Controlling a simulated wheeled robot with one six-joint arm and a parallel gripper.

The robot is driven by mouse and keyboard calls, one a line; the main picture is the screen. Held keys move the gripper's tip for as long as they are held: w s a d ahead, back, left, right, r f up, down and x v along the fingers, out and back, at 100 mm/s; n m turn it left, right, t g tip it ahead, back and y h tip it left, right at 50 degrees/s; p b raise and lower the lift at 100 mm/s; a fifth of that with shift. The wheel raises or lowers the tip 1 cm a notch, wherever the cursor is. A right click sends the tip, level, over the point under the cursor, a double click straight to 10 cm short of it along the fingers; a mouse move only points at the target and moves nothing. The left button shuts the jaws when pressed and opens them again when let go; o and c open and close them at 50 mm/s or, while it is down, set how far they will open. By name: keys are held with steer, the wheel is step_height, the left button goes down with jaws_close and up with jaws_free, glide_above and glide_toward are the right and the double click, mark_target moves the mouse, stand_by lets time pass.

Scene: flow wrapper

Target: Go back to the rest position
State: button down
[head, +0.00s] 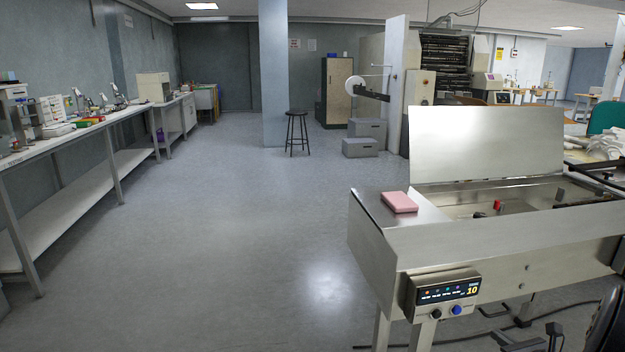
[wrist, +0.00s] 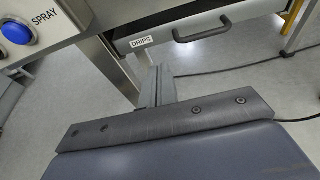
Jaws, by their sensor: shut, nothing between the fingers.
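My gripper (wrist: 157,78) shows in the wrist view, with its grey fingers together and nothing between them. It points at open space beside the steel machine, under the panel with a blue button (wrist: 17,31) marked SPRAY. A drawer (wrist: 184,38) marked DRIPS, with a dark handle, lies beyond the fingertips. In the head view, dark parts of my arm show at the lower right corner, close to the machine's front. The gripper's fingers are hard to make out there.
The steel machine (head: 480,240) stands at right with its lid (head: 487,143) raised. A pink block (head: 399,202) lies on its left top. Its control panel (head: 446,292) faces front. A long bench (head: 70,140) runs along the left wall. The floor between is clear; a black stool (head: 297,130) stands farther back.

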steer(key=f+p+v, duration=0.1)
steer(key=f+v, duration=0.1)
steer(key=v, duration=1.1)
steer(key=s+f+p+v, duration=0.1)
steer(key=f+p+v, duration=0.1)
steer(key=v, duration=1.2)
steer(key=shift+s+f+p, duration=0.3)
steer(key=shift+f, duration=0.15)
